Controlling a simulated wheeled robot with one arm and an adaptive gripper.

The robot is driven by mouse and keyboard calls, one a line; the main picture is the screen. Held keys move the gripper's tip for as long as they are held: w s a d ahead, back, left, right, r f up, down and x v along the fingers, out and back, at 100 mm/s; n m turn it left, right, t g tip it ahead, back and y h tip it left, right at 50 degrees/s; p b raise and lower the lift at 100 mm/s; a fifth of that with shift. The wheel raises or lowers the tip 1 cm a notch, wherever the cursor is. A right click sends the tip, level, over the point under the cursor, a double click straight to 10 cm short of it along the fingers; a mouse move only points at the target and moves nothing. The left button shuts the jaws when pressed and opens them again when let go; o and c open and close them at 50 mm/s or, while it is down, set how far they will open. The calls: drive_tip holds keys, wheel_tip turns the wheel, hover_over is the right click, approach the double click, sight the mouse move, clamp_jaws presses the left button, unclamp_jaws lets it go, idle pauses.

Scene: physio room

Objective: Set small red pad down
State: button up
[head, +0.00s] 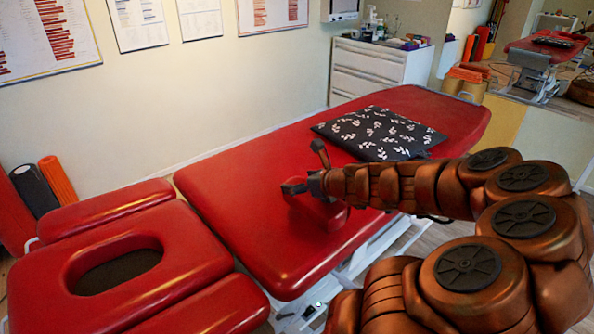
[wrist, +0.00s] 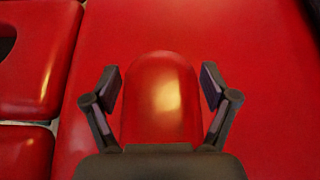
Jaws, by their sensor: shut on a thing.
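The small red pad (head: 328,214) is a rounded glossy block, low at the surface of the red treatment table (head: 245,170). I cannot tell whether it touches the table. In the head view my gripper (head: 305,186) is at the pad, above the table's near section. In the wrist view the pad (wrist: 160,100) sits between the two dark fingers of my gripper (wrist: 161,88), which is shut on it. The pad's far end is rounded, and its near end is hidden by the gripper's body. The table (wrist: 265,80) fills most of the wrist view.
A black cloth with white leaf prints (head: 380,133) lies farther along the table. The red headrest with an oval hole (head: 85,255) is at the left. The table surface left of the pad is bare. A white drawer cabinet (head: 375,70) stands behind.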

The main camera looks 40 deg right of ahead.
drive_tip(key=w+d, duration=0.6)
drive_tip(key=w, duration=0.2)
drive_tip(key=shift+f, duration=0.45)
drive_tip(key=shift+w+d+f+b, duration=0.1)
drive_tip(key=shift+f+b, duration=0.2)
drive_tip(key=shift+f, duration=1.45)
drive_tip(key=o, duration=1.1)
drive_tip(key=shift+f, duration=0.1)
drive_tip(key=shift+s+r, duration=0.35)
drive_tip(key=shift+s, duration=0.05)
drive_tip(key=shift+p+v, duration=0.4)
drive_tip(key=shift+v, duration=5.1)
